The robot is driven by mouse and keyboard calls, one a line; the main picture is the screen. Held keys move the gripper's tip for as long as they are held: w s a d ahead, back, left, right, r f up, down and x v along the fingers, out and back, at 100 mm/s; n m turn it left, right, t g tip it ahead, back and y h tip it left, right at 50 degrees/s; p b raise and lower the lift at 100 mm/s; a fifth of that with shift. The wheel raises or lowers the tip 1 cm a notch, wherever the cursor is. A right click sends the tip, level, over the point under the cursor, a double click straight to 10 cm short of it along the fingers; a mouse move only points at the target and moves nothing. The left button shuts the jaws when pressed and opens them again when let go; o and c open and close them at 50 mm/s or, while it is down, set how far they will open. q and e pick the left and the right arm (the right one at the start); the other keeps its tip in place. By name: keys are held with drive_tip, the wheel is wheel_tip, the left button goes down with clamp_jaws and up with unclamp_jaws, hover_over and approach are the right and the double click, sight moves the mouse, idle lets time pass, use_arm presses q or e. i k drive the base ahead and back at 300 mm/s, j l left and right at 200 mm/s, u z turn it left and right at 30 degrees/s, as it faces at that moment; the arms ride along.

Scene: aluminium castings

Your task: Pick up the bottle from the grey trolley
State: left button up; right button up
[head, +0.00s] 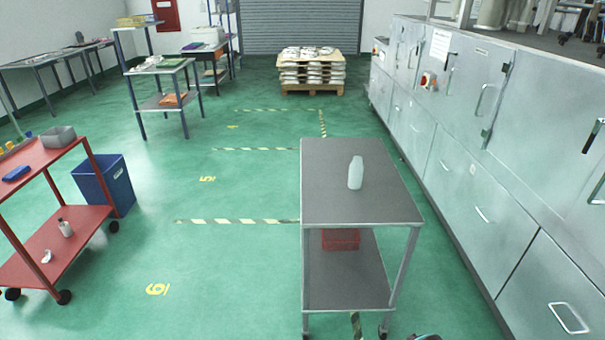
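A pale, whitish bottle (356,173) stands upright on the top shelf of the grey trolley (335,205), right of the middle of that shelf. The trolley stands right of centre in the head view, with grey legs and a lower shelf. The bottle is fully visible and nothing touches it. Neither of my grippers can be made out in the head view. A small dark shape at the bottom edge, right of the trolley's legs, is too cut off to identify.
A red box (341,239) sits on the trolley's lower shelf. Grey metal cabinets (455,165) line the right side, close to the trolley. A red trolley (75,228) and blue bin (104,186) stand left. Green floor between is clear. A loaded pallet (311,88) stands behind.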

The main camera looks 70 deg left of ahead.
sight(357, 168)
drive_tip(key=u, duration=2)
